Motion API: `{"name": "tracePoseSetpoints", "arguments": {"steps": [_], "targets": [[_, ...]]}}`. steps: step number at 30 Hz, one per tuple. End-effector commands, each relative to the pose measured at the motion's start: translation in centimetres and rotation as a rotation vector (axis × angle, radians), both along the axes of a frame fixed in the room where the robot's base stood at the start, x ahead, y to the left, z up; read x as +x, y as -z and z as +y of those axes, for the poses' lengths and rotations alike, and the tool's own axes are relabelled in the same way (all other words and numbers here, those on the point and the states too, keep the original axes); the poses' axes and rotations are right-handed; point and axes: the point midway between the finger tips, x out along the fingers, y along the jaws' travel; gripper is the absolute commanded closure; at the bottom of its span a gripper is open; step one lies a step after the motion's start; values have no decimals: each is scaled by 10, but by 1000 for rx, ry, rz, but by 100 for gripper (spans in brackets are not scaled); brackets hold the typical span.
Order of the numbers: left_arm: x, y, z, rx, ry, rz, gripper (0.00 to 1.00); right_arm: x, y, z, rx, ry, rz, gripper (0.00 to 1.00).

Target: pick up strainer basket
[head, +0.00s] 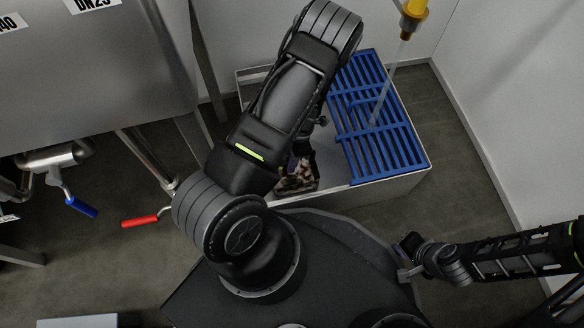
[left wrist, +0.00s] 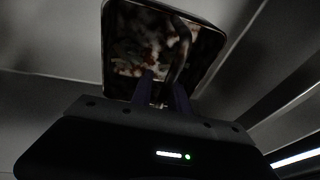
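The strainer basket (head: 297,178) is a small box with mottled brown, red and pale contents. In the head view it is partly hidden behind my left arm, at the near end of the sink-like basin. In the left wrist view the basket (left wrist: 150,48) shows with a metal rim and a thin curved strip at its right. My left gripper (left wrist: 163,90) has its two fingers apart at the near side of the basket, with the strip's lower end near them. Contact is too dark to tell. My right gripper (head: 406,265) is away to the right, far from the basket.
A blue slatted grate (head: 375,115) covers the right part of the metal basin (head: 385,190). A yellow nozzle (head: 414,12) hangs above it. A steel tank (head: 95,75) with a blue-handled valve (head: 82,207) and a red handle (head: 140,221) stands left. White walls close the right.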

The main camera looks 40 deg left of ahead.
Motion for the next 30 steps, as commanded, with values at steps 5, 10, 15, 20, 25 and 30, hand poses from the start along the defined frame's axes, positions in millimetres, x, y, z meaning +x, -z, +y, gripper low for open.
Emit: {"name": "tracePoseSetpoints", "arguments": {"steps": [5,10,15,20,25,30], "targets": [[0,0,0,0,0,0,95,0,0,0,0,0,0,100],[0,0,0,0,0,0,100,0,0,0,0,0,0,100],[0,0,0,0,-1,0,100,0,0,0,0,0,0,100],[0,0,0,0,-1,0,100,0,0,0,0,0,0,100],[0,0,0,0,-1,0,100,0,0,0,0,0,0,100],[0,0,0,0,-1,0,100,0,0,0,0,0,0,100]]}}
